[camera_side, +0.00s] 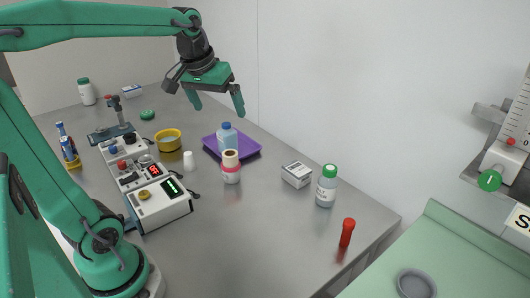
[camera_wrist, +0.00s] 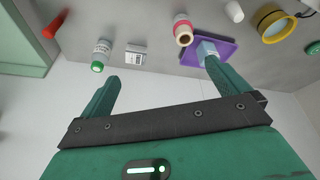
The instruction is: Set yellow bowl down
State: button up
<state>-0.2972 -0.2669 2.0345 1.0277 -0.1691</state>
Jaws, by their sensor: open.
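The yellow bowl (camera_side: 168,140) stands upright on the grey table, left of the purple tray.
A purple tray (camera_side: 246,152) bears a blue-capped bottle (camera_side: 228,138). A pink-banded roll (camera_side: 231,168), a white box (camera_side: 297,175), a green-capped bottle (camera_side: 326,188) and a red object (camera_side: 346,233) stand to the right. A device (camera_side: 160,203) is at the front. A wall borders the table.

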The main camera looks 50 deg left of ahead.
jog(key=s+d+f+m+t+h, duration=0.1)
jog(key=s+d+f+m, duration=0.4)
jog(key=s+d, duration=0.5)
jog(key=shift+s+t, duration=0.35)
jog(key=shift+t, duration=0.05)
jog(key=shift+w+d+r+m, duration=0.1)
jog(key=shift+m, duration=0.2)
